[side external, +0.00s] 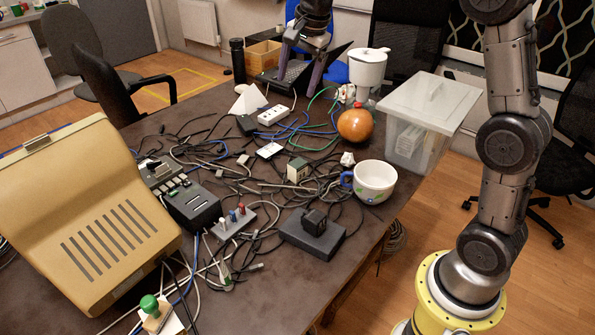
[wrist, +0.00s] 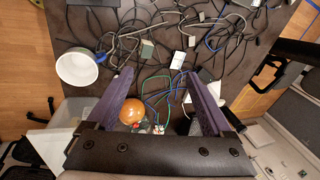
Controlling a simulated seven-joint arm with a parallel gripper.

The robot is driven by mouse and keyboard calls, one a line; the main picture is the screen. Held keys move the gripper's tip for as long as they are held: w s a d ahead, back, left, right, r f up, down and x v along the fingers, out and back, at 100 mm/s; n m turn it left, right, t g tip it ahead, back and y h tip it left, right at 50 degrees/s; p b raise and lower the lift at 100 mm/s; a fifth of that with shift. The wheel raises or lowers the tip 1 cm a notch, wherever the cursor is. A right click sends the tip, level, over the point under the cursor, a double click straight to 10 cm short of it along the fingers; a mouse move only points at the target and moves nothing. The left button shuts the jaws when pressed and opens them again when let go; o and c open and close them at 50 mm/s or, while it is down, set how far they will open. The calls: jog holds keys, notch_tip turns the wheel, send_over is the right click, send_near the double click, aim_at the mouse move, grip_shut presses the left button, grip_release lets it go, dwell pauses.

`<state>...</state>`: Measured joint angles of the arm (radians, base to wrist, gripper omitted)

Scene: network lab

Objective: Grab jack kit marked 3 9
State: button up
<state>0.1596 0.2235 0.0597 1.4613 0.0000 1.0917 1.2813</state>
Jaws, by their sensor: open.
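No marking 3 9 is readable in either view, so I cannot tell for sure which item is the jack kit. A small box with a green side and a pale face (side external: 298,169) stands among the cables mid-table; it also shows in the wrist view (wrist: 147,49). A flat white box (side external: 269,150) lies to its left and farther back. My gripper (side external: 301,88) is at the far end of the table, above a dark stand, fingers down. In the wrist view my gripper (wrist: 158,74) has its purple fingers wide apart, with nothing held between them.
Tangled cables cover the table. A clear bin (side external: 428,105) stands right; a beige case (side external: 85,215) stands left.

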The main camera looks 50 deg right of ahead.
jog(key=w+d+f+m+g, duration=0.1)
jog(key=w+d+f, duration=0.35)
jog(key=f, duration=0.25)
jog(key=m+g, duration=0.1)
jog(key=g, duration=0.1)
send_over(297, 162)
notch_tip(297, 162, down, 15)
jog(key=shift+y, duration=0.3)
notch_tip(297, 162, down, 7)
jog(key=shift+s+a+r, duration=0.1)
jog(key=shift+a, duration=0.05)
jog(key=shift+f, duration=3.15)
jog(key=shift+r, duration=0.1)
grip_shut()
